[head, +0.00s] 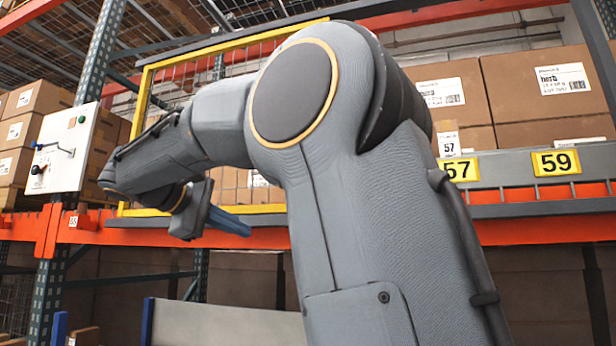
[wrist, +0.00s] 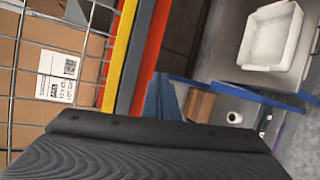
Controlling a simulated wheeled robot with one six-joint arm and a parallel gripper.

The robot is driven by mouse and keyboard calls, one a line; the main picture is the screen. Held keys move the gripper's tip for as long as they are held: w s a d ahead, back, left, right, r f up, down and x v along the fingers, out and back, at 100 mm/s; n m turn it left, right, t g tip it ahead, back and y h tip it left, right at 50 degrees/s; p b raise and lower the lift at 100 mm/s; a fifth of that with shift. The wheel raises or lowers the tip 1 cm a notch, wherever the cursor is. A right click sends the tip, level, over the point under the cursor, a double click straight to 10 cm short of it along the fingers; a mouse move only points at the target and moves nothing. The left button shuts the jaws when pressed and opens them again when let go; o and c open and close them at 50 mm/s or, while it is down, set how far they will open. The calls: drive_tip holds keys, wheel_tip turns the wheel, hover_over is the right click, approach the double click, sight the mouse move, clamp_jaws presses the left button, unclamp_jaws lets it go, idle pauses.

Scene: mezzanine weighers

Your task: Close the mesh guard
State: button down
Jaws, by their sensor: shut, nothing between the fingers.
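The mesh guard (head: 139,104) is a yellow frame with thin wire mesh, standing upright along the front of the upper shelf. Its left post, top bar and part of its bottom bar show in the head view; my arm hides its right side. In the wrist view its yellow bar (wrist: 122,45) and mesh run over a carton. My gripper (head: 232,222) has blue fingers, shut and empty, low in front of the guard's bottom bar. In the wrist view the fingertips (wrist: 164,95) are right of the orange beam and look apart from the guard. I see no handle or latch clearly.
A white control box (head: 66,148) with a knob and green button is at the left upright. An orange beam (head: 150,233) runs below the guard. Cartons (head: 535,95) fill the right bay above yellow labels. A white tray (wrist: 270,38) lies on a metal surface.

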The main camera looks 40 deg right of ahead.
drive_tip(key=s+a+r+m+g+h+p, duration=0.1)
drive_tip(key=s+r+m+g+h, duration=0.2)
drive_tip(key=r, duration=0.7)
drive_tip(key=s+r+m+h, duration=0.15)
drive_tip(key=s+r, duration=0.35)
drive_tip(key=r, duration=0.6)
drive_tip(key=s+d+p, duration=0.2)
drive_tip(key=d+p, duration=0.2)
drive_tip(key=d, duration=0.8)
drive_tip(key=shift+s+d+f+m+y, duration=0.2)
drive_tip(key=shift+s+d+m+y, duration=0.05)
drive_tip(key=shift+m+y, duration=0.1)
drive_tip(key=shift+a, duration=0.1)
